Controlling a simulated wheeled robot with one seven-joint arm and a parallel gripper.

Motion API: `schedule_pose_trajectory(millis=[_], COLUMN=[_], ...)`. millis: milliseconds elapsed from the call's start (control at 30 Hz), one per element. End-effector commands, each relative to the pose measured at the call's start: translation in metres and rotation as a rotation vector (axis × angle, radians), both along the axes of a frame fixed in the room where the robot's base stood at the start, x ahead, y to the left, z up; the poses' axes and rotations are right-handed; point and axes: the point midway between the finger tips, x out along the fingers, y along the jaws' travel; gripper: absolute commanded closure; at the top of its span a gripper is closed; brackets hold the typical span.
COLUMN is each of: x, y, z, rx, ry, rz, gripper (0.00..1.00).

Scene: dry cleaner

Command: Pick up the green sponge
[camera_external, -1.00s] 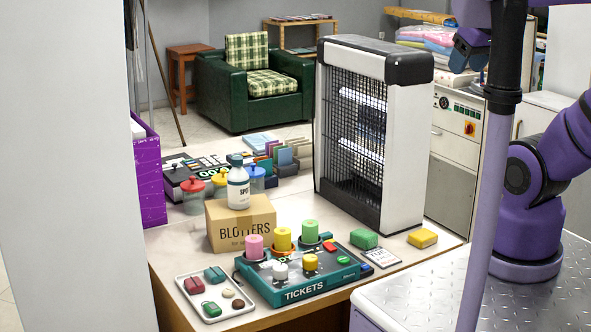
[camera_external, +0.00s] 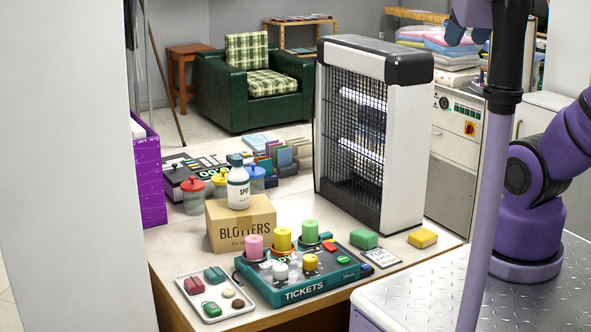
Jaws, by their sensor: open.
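The green sponge (camera_external: 363,239) is a small green block. It lies flat on the counter (camera_external: 400,262), just behind the right end of the teal tickets box (camera_external: 300,283) and left of a yellow sponge (camera_external: 422,238). My gripper (camera_external: 468,36) shows only in part at the top edge, partly behind the dark pole. It is open, with nothing seen in it, high above and well away from the green sponge.
A tall white caged heater-like unit (camera_external: 403,140) stands right behind the green sponge. A small card (camera_external: 381,258) lies in front of it. Coloured cylinders stand on the tickets box.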

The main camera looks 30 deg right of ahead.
Motion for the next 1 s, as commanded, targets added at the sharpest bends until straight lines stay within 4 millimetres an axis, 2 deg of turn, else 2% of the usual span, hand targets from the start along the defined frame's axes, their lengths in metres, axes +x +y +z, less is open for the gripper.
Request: schedule_pose_trajectory(millis=[267, 533, 700, 800, 1000], x=[0.045, 0.117, 0.167, 0.188, 0.218], y=[0.005, 0.014, 0.022, 0.026, 0.031], z=[0.014, 0.024, 0.021, 0.017, 0.009], rx=[-0.005, -0.012, -0.016, -0.018, -0.019], ry=[0.088, 0.215, 0.3, 0.334, 0.383], rz=[0.024, 0.061, 0.088, 0.099, 0.114], gripper=[0.22, 0.22, 0.22, 0.22, 0.22])
